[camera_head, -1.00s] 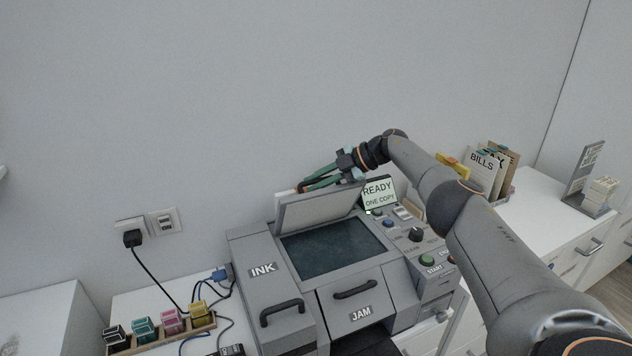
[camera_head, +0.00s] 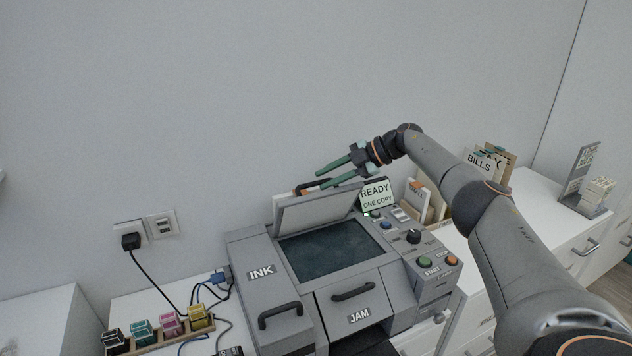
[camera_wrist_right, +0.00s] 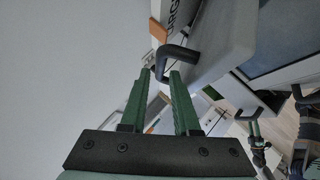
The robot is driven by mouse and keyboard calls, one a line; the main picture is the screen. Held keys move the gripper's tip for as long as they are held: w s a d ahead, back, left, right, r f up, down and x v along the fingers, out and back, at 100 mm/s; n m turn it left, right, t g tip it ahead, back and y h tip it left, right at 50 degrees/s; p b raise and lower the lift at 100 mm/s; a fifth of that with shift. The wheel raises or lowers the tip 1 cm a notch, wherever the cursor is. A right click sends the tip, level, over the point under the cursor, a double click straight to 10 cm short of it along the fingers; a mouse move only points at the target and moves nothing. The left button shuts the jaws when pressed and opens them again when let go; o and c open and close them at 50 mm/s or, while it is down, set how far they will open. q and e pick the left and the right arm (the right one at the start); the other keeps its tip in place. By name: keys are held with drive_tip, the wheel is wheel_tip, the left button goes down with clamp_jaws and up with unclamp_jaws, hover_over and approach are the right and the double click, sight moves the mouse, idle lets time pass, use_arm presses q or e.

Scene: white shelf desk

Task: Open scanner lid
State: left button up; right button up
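The grey scanner lid (camera_head: 318,208) stands raised and tilted back behind the dark scanner glass (camera_head: 332,247). Its dark handle (camera_head: 309,186) shows at the lid's upper edge, and also in the right wrist view (camera_wrist_right: 176,58). My right gripper (camera_head: 320,180) is open and empty just above and behind the lid; its two green fingers (camera_wrist_right: 160,77) are apart, with the handle just beyond their tips. My left gripper is not in the head view; a small green-fingered gripper (camera_wrist_right: 255,130), apparently my left one, shows at the right of the wrist view, its opening unclear.
The scanner's READY screen (camera_head: 375,195) and control panel (camera_head: 425,250) are right of the glass. Ink cartridges in a tray (camera_head: 150,340) and cables are at lower left. Folders (camera_head: 490,165) and a sorter stand right of the scanner. The wall is close behind.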

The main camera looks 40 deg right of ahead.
drive_tip(key=v, duration=0.8)
drive_tip(key=shift+b, duration=0.3)
drive_tip(key=shift+s, duration=0.1)
